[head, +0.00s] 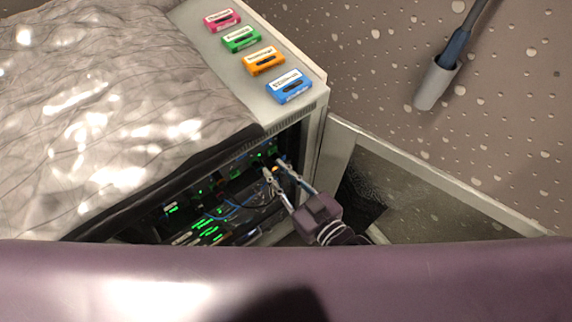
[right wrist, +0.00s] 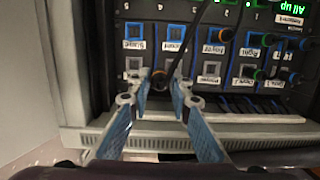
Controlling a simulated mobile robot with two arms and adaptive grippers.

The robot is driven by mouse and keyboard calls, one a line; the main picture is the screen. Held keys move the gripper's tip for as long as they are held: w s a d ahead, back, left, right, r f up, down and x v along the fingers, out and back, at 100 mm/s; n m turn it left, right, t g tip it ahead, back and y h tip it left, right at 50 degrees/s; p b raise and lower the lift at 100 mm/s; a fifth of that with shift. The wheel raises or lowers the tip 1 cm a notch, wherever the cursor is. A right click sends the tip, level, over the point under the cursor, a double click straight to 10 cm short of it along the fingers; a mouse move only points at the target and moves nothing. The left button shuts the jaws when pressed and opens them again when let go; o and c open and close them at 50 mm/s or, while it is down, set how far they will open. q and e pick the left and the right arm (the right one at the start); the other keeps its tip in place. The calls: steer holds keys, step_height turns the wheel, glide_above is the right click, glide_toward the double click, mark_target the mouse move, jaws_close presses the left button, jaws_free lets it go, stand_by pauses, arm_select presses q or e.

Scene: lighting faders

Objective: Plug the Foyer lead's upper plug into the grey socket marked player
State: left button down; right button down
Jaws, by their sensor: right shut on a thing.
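My right gripper (head: 274,166) reaches into the open rack in the head view. In the right wrist view its two fingertips (right wrist: 160,88) are shut on a dark plug (right wrist: 158,80) with an orange tint, close in front of the lower socket row. A black lead (right wrist: 191,45) runs up from beside the plug across the panel. Whether the plug sits in a socket is hidden by the fingers. The socket panel (right wrist: 149,57) has rows of square sockets with small white labels, too blurred to read surely. My left gripper is not in view.
The rack cabinet (head: 313,108) has a frame edge close to my right arm and an open door (head: 430,180) on the right. Several coloured cassettes, including a blue one (head: 289,86), lie on top. A grey cover (head: 110,110) lies left. Other leads and plugs crowd the panel's right side.

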steer(key=s+a+p, duration=0.1)
steer(key=s+a, duration=0.5)
steer(key=a, duration=0.3)
steer(key=shift+s+a, duration=0.2)
steer(key=shift+s, duration=0.15)
stand_by(0.4)
steer(key=shift+w, duration=0.1)
steer(key=shift+w+a+p, duration=0.35)
steer(key=shift+w+p, duration=0.05)
steer(key=shift+w, duration=0.05)
steer(key=shift+w+a, duration=0.1)
steer(key=shift+r+x, duration=0.2)
steer(key=shift+x, duration=1)
steer(key=shift+r+x, duration=0.2)
steer(key=shift+x, duration=1.05)
steer(key=shift+p, duration=0.65)
